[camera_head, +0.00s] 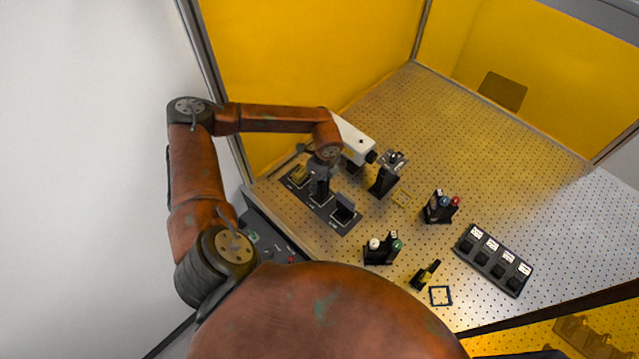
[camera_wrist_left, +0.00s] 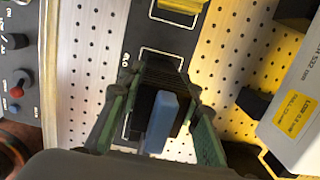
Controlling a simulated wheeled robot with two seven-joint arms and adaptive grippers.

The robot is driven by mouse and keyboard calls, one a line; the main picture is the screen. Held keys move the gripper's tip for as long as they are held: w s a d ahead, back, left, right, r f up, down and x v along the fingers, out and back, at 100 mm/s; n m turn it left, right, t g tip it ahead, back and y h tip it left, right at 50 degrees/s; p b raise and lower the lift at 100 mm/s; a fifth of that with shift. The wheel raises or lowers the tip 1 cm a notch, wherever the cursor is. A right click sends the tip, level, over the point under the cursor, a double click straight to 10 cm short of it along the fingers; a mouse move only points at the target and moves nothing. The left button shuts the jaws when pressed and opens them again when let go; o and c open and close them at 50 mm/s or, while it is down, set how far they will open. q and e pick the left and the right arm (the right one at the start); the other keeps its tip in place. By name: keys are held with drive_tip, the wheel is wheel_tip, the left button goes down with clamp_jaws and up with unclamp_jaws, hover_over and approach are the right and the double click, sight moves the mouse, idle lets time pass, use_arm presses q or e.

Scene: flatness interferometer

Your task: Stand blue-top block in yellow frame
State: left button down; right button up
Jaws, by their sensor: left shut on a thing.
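The blue-top block (camera_wrist_left: 162,122) shows its blue top and dark body between the green fingers of my left gripper (camera_wrist_left: 158,98) in the left wrist view. The gripper is shut on it. In the head view my left gripper (camera_head: 320,184) is over the middle of a dark rack (camera_head: 325,212), and the block is mostly hidden there. I cannot tell whether the block still touches the rack. The yellow frame (camera_head: 401,199) is a thin outline on the perforated table, to the right of the rack, and looks empty. My right gripper is not in view.
A yellow-topped block (camera_head: 299,174) and a grey-topped block (camera_head: 344,208) stand in the rack. A white laser box (camera_head: 350,138) and an optic mount (camera_head: 388,172) stand close by. Coloured-knob holders (camera_head: 440,207) and a black labelled tray (camera_head: 493,260) are farther right. The back table is clear.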

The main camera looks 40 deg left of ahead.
use_arm(q)
drive_tip(key=shift+r+p, duration=1.05)
drive_tip(key=shift+r, duration=1.2)
drive_tip(key=shift+r+p, duration=0.4)
drive_tip(key=shift+r, duration=0.5)
